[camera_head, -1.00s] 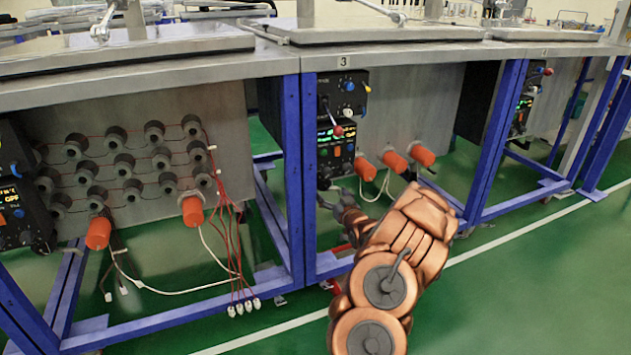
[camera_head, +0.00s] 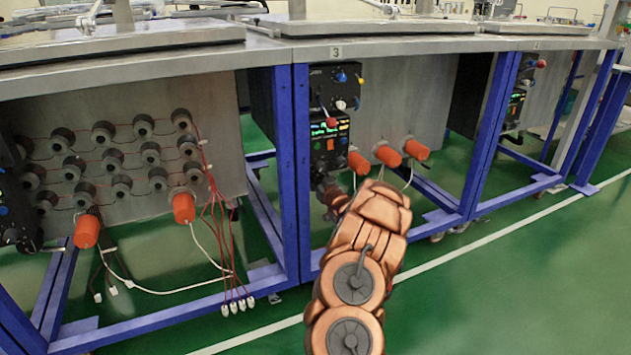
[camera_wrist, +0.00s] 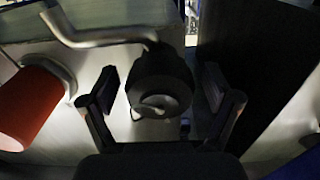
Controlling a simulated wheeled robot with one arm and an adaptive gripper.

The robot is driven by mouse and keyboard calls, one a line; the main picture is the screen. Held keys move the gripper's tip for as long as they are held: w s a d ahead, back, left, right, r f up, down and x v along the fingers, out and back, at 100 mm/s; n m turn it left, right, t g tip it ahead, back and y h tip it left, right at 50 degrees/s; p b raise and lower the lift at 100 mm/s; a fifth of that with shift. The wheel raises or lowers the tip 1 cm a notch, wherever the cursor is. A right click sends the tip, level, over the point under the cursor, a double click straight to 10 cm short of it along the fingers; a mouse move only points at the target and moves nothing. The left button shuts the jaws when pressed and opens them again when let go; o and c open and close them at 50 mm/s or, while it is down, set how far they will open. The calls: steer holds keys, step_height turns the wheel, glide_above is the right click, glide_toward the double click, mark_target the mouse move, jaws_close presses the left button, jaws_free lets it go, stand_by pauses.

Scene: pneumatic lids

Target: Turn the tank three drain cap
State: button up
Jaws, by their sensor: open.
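The tank labelled three has its number plate (camera_head: 336,52) on the frame's top edge in the head view. In the wrist view, a dark round cap (camera_wrist: 160,92) with a pale mark on its face sits in the middle. A bent grey pipe (camera_wrist: 100,35) meets it at the top. My gripper (camera_wrist: 160,78) is open, with one finger on each side of the cap and a visible gap at each side. In the head view, my copper arm hides the fingers and the cap below the tank's control boxes.
An orange plug (camera_wrist: 28,105) is close at the left in the wrist view. Several orange plugs (camera_head: 387,155) and a control box (camera_head: 330,130) are near my arm in the head view. A blue frame post (camera_head: 302,170) stands just left. Green floor (camera_head: 490,280) is clear at right.

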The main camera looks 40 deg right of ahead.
steer(key=c, duration=1.1)
steer(key=p, duration=0.1)
steer(key=m+p, duration=0.1)
steer(key=p, duration=0.1)
steer(key=shift+r, duration=0.25)
steer(key=shift+c, duration=0.2)
steer(key=shift+w+a+f+m+p, duration=0.1)
steer(key=shift+f+m+p, duration=0.05)
steer(key=shift+m+p, duration=1)
steer(key=o, duration=1.1)
steer(key=shift+f, duration=0.1)
steer(key=shift+o, duration=0.2)
